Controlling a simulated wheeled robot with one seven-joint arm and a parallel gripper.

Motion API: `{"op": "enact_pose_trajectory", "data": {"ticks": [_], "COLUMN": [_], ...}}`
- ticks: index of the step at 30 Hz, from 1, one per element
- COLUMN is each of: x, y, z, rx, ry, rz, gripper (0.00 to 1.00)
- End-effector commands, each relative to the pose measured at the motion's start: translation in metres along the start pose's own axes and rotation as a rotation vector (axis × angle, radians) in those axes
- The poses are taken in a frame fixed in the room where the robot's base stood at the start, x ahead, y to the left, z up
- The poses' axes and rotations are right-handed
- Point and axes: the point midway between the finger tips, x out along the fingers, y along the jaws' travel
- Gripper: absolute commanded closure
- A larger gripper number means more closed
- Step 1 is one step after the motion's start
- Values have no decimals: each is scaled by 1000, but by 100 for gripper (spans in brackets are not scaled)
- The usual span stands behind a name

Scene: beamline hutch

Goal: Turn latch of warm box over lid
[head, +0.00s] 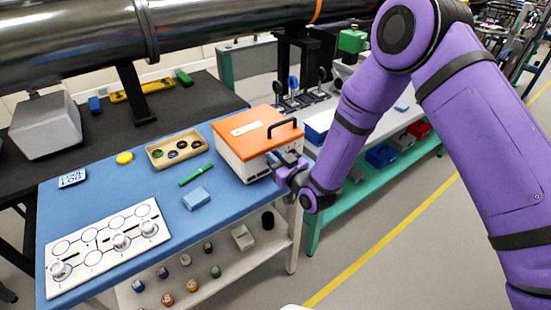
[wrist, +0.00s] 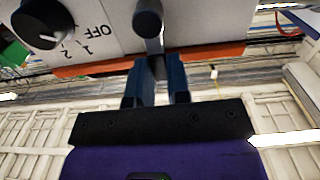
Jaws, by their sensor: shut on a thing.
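The warm box (head: 231,164) is white and stands at the right end of the blue table. Its orange lid (head: 250,136) lies closed on top, with a black handle. In the wrist view the grey latch (wrist: 154,42) runs from its round pivot on the box face toward the lid's orange edge (wrist: 97,66), and its end appears to cross that edge. My gripper (wrist: 157,82) is shut on the latch end, one dark finger on each side. In the head view my gripper (head: 280,164) is at the box's right face and hides the latch.
A black dial marked OFF, 1, 2 (wrist: 40,22) and a green part (wrist: 12,50) sit beside the latch. A green-framed bench (head: 345,199) stands to the right.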

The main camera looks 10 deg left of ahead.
Motion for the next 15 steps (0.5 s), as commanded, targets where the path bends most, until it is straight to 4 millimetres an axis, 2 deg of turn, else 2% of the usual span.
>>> {"op": "enact_pose_trajectory", "data": {"ticks": [9, 10, 12, 13, 15], "x": [-1, -1, -1, -1, -1], "y": [0, 0, 0, 0, 0], "z": [2, 2, 2, 2, 1], "rx": [1, 1, 1, 1, 0], "ry": [-4, -4, -4, -4, -3], "rz": [0, 0, 0, 0, 0], "gripper": [100, 81, 65, 58, 57]}}
